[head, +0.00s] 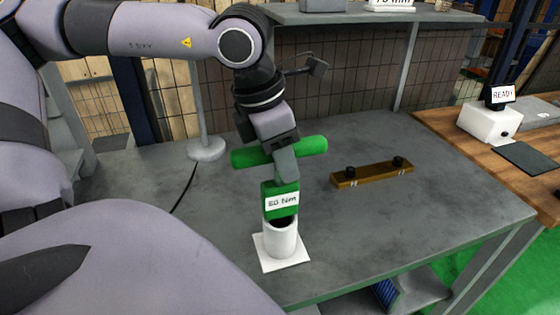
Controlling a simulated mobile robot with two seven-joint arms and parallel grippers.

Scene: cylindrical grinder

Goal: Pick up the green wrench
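The green wrench (280,187) stands upright in a white cup-shaped holder (282,240) on a square white base. Its crossbar (312,145) runs left to right at the top, and a white label with dark lettering is on its body. My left gripper (286,168) points down over the middle of the crossbar and hides part of it. A grey finger overlaps the wrench just below the bar. The fingers are seen nearly edge-on, so I cannot tell whether they touch or close on the wrench. The wrench's lower end is hidden in the holder. My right gripper is not in view.
The grey table (420,215) has free room to the right of the holder. A brass-coloured bar (372,175) with two dark knobs lies there. A grey post (205,150) stands behind left, near a dark cable. A wooden bench (540,150) with a white READY device (488,122) is at right.

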